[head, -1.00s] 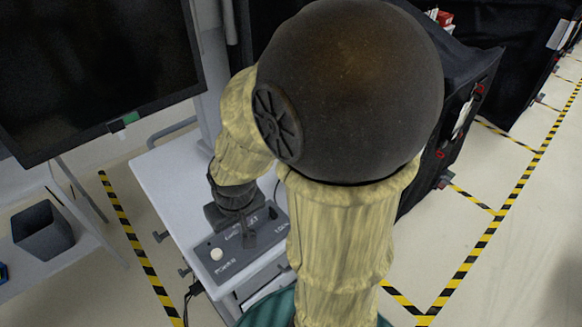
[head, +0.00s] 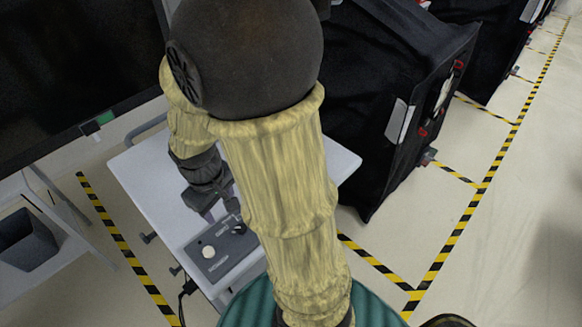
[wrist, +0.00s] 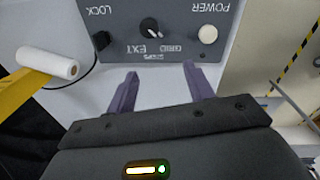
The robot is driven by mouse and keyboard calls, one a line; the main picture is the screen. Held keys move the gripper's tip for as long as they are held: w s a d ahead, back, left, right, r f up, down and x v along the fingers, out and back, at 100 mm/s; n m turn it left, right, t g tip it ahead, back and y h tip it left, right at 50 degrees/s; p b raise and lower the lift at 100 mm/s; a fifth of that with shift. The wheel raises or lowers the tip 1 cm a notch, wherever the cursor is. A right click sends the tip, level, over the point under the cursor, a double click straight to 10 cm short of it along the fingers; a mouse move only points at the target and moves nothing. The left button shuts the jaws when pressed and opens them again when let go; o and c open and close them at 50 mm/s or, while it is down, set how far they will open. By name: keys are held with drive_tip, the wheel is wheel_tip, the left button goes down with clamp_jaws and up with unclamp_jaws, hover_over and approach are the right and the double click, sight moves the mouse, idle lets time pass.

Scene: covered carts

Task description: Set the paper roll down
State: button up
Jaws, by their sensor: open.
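A white paper roll (wrist: 47,63) lies on its side on the white table top, at the left of the wrist view. A yellow strip (wrist: 22,92) runs from beside it to the left edge; what it belongs to is unclear. My gripper (wrist: 160,70) is open, with nothing between its two purple fingers. It is apart from the roll, to the roll's right in that view, and in front of a grey control box (wrist: 155,25). In the head view my gripper (head: 225,208) is above the white table (head: 140,172), partly hidden, and my arm hides the roll.
The control box (head: 230,260) has a white button and a black knob. A dark screen (head: 75,70) stands at left, with a grey bin (head: 28,240) below. Black-covered carts (head: 385,80) stand behind and right. Striped floor tape (head: 455,235) borders open floor at right.

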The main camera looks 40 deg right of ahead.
drive_tip(key=w+d+f+n+g+h, duration=0.1)
drive_tip(key=w+d+n+h, duration=0.1)
drive_tip(key=n, duration=0.1)
drive_tip(key=w+d+f+n+g+h, duration=0.1)
drive_tip(key=w+f+n+g+h, duration=0.1)
drive_tip(key=n, duration=0.1)
drive_tip(key=w+d+f+n+g+h, duration=0.1)
drive_tip(key=w+d+n, duration=0.1)
drive_tip(key=w, duration=0.1)
drive_tip(key=shift+d+f+n+g+h+b, duration=0.2)
drive_tip(key=shift+d+n+g+h+b, duration=0.15)
drive_tip(key=shift+n+g+h, duration=0.05)
drive_tip(key=w+d+n+h, duration=0.1)
drive_tip(key=w+n+g+h, duration=0.1)
drive_tip(key=w+n+h, duration=0.1)
drive_tip(key=w+d+n+h, duration=0.1)
drive_tip(key=w+h, duration=0.1)
drive_tip(key=shift+w+d+r+n+g, duration=0.1)
drive_tip(key=shift+w+d+n+g, duration=0.2)
drive_tip(key=shift+n, duration=0.1)
drive_tip(key=shift+w+r+h, duration=0.1)
drive_tip(key=shift+h, duration=0.4)
drive_tip(key=shift+r, duration=0.1)
drive_tip(key=p+x, duration=0.2)
drive_tip(key=x, duration=0.9)
drive_tip(key=shift+d, duration=0.2)
drive_tip(key=shift+s+d+f, duration=0.3)
drive_tip(key=shift+f, duration=0.05)
